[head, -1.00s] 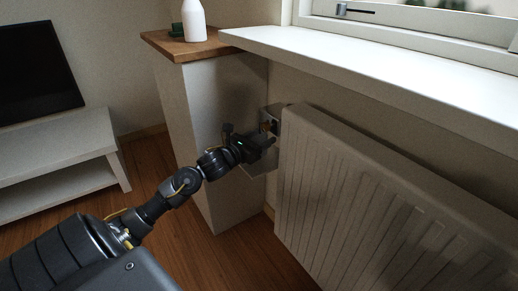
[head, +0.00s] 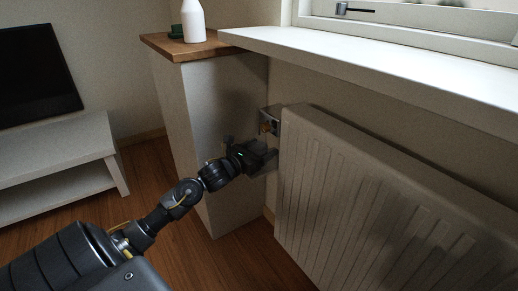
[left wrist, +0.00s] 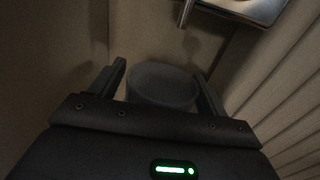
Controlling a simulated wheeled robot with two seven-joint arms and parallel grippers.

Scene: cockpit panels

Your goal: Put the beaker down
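The beaker (left wrist: 162,88) is a dark grey round vessel in the left wrist view, with its open rim showing. It sits between the two fingers of my left gripper (left wrist: 161,80), whose tips meet its sides. In the head view my left gripper (head: 268,159) is at the left end of the radiator, below a metal box. The beaker cannot be made out there. What lies beneath the beaker is hidden. My right gripper is in neither view.
The white radiator (head: 365,205) stands close on the right, under the white windowsill (head: 390,75). The small metal box (head: 269,120) is just above my gripper. A pale cabinet (head: 195,140) with a wooden top bearing a white bottle (head: 193,22) stands behind.

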